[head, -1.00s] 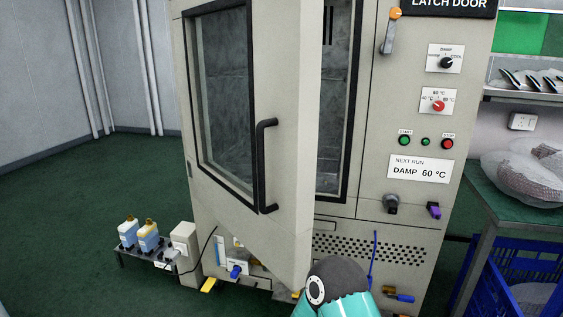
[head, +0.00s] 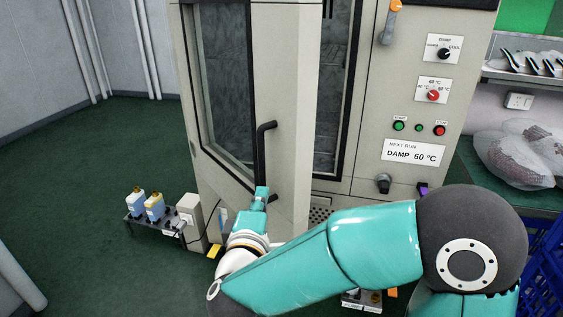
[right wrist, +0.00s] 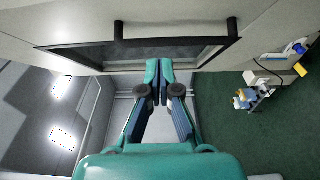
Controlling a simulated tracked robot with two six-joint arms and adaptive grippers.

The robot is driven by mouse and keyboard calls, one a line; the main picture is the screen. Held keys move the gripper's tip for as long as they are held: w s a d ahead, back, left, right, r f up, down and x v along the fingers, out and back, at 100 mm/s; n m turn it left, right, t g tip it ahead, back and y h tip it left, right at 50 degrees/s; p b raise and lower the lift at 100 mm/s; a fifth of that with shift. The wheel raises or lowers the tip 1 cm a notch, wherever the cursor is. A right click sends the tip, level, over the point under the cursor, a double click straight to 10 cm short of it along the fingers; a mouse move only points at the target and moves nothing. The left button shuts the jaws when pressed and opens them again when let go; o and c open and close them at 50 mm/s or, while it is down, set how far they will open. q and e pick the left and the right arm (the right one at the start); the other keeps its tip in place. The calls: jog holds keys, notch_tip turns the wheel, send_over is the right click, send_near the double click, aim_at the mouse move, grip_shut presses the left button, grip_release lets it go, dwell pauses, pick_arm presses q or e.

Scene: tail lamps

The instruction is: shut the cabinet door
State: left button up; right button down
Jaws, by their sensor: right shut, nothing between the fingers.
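The cabinet door (head: 281,100) is beige with a dark-framed window and stands ajar, its free edge swung out towards me. The cabinet's dark interior shows through the gap to its right. A black bar handle (head: 262,150) is on the door near the free edge; it also shows in the right wrist view (right wrist: 176,32). My right gripper (head: 261,192) is shut and empty, near the handle's lower end. In the right wrist view its fingertips (right wrist: 159,66) point at the door's window side, below the handle. I cannot tell whether they touch. My left gripper is not in view.
An orange-tipped latch lever (head: 391,22) and a control panel with buttons (head: 420,128) are right of the opening. A low stand with bottles (head: 150,228) is on the floor at left. A bench with a netted bundle (head: 518,158) is at right.

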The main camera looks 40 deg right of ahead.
aim_at(283, 158)
jog(key=x, duration=0.4)
jog(key=s+d+p+x, duration=0.1)
jog(key=x, duration=0.3)
jog(key=d+x, duration=0.1)
jog(key=x, duration=0.3)
jog(key=shift+s, duration=0.45)
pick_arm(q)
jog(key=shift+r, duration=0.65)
pick_arm(e)
jog(key=shift+w+f, duration=0.1)
jog(key=shift+d, duration=0.15)
